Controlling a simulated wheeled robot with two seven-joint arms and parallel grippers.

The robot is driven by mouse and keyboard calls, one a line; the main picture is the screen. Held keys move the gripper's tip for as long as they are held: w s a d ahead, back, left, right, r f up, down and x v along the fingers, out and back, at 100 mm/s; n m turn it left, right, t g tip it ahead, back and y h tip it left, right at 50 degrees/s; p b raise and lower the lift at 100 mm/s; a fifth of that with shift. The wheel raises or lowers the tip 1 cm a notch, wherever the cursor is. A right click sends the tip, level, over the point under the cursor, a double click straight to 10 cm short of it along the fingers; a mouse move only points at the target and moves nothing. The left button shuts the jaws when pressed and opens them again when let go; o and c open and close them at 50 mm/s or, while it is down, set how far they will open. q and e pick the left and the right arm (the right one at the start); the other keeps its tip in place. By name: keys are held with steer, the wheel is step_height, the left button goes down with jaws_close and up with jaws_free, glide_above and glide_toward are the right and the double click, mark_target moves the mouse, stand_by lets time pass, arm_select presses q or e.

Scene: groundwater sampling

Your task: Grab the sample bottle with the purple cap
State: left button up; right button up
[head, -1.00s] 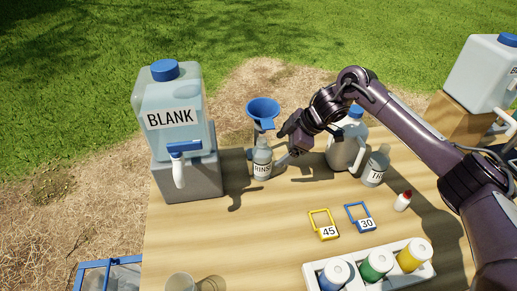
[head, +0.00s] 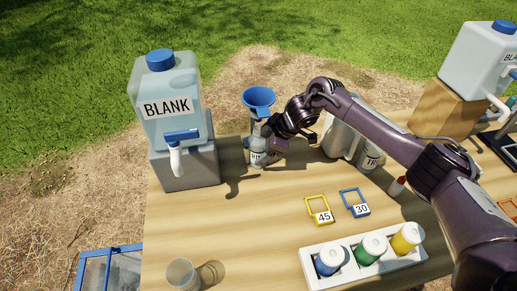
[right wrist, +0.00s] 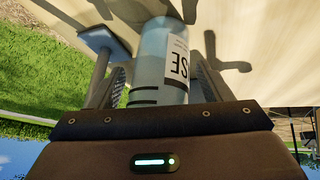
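My right gripper (head: 266,147) is at the RINSE bottle (head: 257,158), a clear bottle standing on the table near the blue funnel. In the right wrist view this bottle (right wrist: 160,55) is between my fingers, with a gap on the left side, so the gripper looks open around it. A white rack (head: 312,272) at the table's front holds bottles with a blue cap (head: 330,256), a green cap (head: 372,245) and a yellow cap (head: 410,233). I see no purple cap in either view. My left gripper is out of view.
A BLANK container (head: 170,110) stands on a grey block at left. A blue funnel (head: 258,98) is behind the RINSE bottle. A white jug (head: 340,139) and another bottle (head: 371,155) are partly behind my arm. Yellow (head: 318,211) and blue (head: 354,203) tags and a glass (head: 181,274) lie nearer.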

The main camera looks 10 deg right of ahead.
steer(key=c, duration=0.9)
